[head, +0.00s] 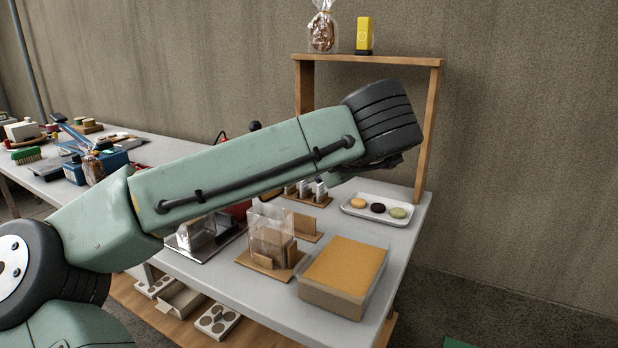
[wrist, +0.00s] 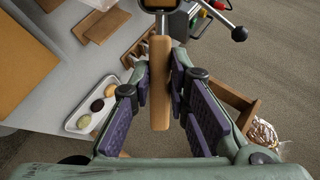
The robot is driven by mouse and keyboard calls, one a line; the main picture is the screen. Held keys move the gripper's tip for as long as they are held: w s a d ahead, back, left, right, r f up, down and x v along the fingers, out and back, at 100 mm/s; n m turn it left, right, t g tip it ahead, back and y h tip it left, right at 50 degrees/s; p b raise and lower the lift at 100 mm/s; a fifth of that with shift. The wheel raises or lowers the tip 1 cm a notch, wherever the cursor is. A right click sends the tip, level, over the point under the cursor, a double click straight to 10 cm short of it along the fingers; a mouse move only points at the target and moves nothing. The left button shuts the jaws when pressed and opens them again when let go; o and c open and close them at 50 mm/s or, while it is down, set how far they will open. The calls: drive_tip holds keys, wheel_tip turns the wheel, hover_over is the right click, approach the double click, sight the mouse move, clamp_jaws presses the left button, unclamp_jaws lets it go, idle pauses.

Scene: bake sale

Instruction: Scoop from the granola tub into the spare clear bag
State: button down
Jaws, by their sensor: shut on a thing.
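My gripper (wrist: 160,82) is shut on the wooden handle of a scoop (wrist: 160,55) in the wrist view. The scoop's dark head is cut off by the top edge, with a patch of amber inside it. The granola tub (head: 342,283), a clear box with a level golden-brown fill, stands at the table's front right corner. Its fill also shows at the left of the wrist view (wrist: 22,60). An upright clear bag (head: 270,226) stands on a wooden holder (head: 268,265) left of the tub. My arm hides my gripper in the head view.
A white tray (head: 352,208) with three macarons lies behind the tub. A wooden shelf frame (head: 428,130) rises at the back, bearing a filled bag (head: 322,32) and a yellow box (head: 364,36). A metal device (head: 196,236) stands left of the clear bag.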

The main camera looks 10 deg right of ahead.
drive_tip(key=shift+s+d+f+t+y+b, duration=0.15)
drive_tip(key=shift+f+t+y+b, duration=0.5)
drive_tip(key=shift+b, duration=0.95)
drive_tip(key=shift+d+r+t+y+b, duration=0.1)
drive_tip(key=shift+t+y+b, duration=0.15)
drive_tip(key=shift+t+b, duration=0.55)
drive_tip(key=shift+r+b, duration=0.1)
drive_tip(key=shift+b, duration=0.25)
drive_tip(key=shift+s, duration=0.1)
